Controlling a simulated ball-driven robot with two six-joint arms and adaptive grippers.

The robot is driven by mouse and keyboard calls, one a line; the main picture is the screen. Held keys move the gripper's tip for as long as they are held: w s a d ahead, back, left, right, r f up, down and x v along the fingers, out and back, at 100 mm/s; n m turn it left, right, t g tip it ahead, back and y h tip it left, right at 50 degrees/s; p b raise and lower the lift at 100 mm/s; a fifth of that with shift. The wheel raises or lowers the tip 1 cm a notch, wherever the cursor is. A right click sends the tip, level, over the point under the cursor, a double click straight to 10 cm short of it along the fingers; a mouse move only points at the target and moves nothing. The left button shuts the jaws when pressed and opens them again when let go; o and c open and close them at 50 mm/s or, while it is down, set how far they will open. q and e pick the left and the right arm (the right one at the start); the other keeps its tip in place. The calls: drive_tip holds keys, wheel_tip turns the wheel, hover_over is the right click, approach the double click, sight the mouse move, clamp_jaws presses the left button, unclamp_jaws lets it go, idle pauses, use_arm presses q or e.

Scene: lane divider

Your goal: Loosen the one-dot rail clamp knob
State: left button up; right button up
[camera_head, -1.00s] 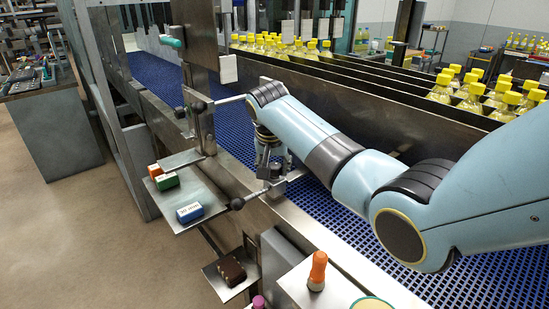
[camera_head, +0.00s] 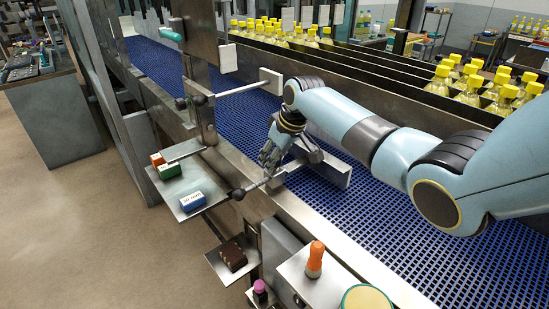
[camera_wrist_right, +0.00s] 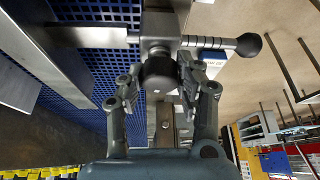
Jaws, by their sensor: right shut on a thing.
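My right gripper (camera_head: 270,158) is over the near rail clamp beside the blue conveyor in the head view, fingers angled down to the left. In the right wrist view its two fingers (camera_wrist_right: 158,90) are shut on a dark round knob (camera_wrist_right: 158,70), one finger on each side. A small pale dot shows on the knob's face. The knob sits on a metal clamp block (camera_wrist_right: 160,28). A rod passes through the clamp and ends in a black ball (camera_head: 238,194), which also shows in the wrist view (camera_wrist_right: 249,44). In the head view the gripper hides the knob. My left gripper is not in view.
A second clamp rod with a pale plate (camera_head: 270,80) stands farther along the rail. A grey guide plate (camera_head: 328,172) lies over the blue belt (camera_head: 400,230). Left are a tray (camera_head: 218,190) with small boxes and a lower shelf. Yellow-capped bottles stand in lanes behind.

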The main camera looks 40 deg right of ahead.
drive_tip(key=shift+s+f+n+g+y+b, duration=0.1)
drive_tip(key=shift+n+g+y+b, duration=0.25)
drive_tip(key=shift+n, duration=0.75)
drive_tip(key=shift+n+g+y+b, duration=0.15)
drive_tip(key=shift+n+y, duration=0.3)
drive_tip(key=shift+n, duration=0.65)
drive_tip(key=o, duration=1.2)
drive_tip(key=v, duration=1.2)
drive_tip(key=shift+f, duration=0.1)
